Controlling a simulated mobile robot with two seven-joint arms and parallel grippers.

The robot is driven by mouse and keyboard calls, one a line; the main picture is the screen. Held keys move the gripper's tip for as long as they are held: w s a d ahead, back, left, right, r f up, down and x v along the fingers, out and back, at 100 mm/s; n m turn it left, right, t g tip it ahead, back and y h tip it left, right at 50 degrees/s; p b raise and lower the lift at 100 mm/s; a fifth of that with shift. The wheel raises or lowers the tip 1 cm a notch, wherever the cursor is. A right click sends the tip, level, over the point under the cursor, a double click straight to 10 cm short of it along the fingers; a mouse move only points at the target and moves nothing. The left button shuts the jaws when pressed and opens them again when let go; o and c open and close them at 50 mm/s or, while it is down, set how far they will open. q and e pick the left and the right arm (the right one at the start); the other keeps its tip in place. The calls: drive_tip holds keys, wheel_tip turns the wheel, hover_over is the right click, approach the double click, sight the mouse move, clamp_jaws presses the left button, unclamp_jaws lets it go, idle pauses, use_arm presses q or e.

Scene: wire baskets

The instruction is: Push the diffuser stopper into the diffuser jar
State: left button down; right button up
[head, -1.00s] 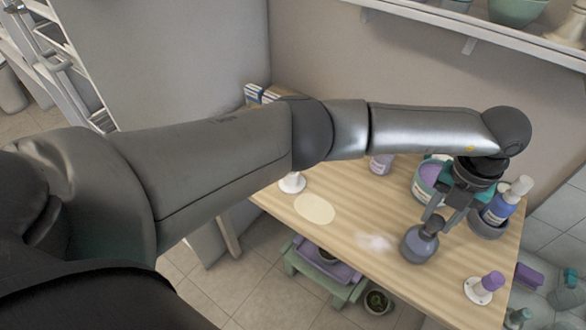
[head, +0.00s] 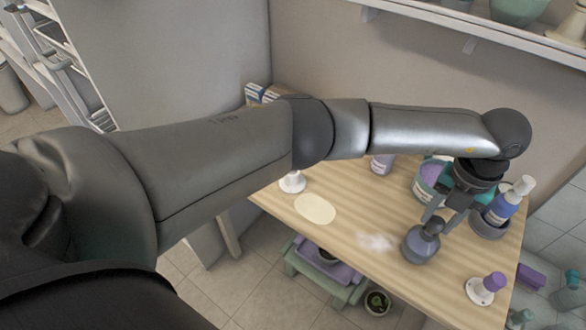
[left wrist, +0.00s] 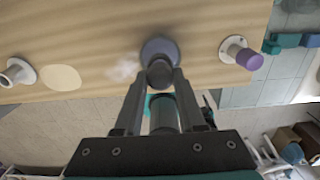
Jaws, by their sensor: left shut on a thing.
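The diffuser jar (head: 420,247) is a round grey-purple vessel standing on the wooden table, right of the middle. The dark grey diffuser stopper (head: 433,226) is at the jar's mouth. My left gripper (head: 438,213) reaches down over the jar with its fingers shut on the stopper. In the left wrist view the round stopper (left wrist: 160,73) lies between the two fingertips and covers part of the jar (left wrist: 158,46) beyond it. I cannot tell how deep the stopper sits in the neck. My right gripper is not in view.
On the wooden table (head: 345,230) are a white holder with a purple top (head: 489,286), a cream oval mat (head: 315,208), a white holder (head: 292,182) and a spray bottle (head: 503,206) in a dark bowl. A teal basket (head: 428,178) stands behind my gripper. A green stool is below.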

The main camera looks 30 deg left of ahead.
use_arm(q)
drive_tip(key=shift+f+b, duration=0.6)
drive_tip(key=shift+f, duration=0.25)
drive_tip(key=shift+c, duration=2.1)
unclamp_jaws()
drive_tip(key=shift+r, duration=0.15)
drive_tip(key=shift+r+p, duration=3.05)
drive_tip(key=shift+r, duration=0.85)
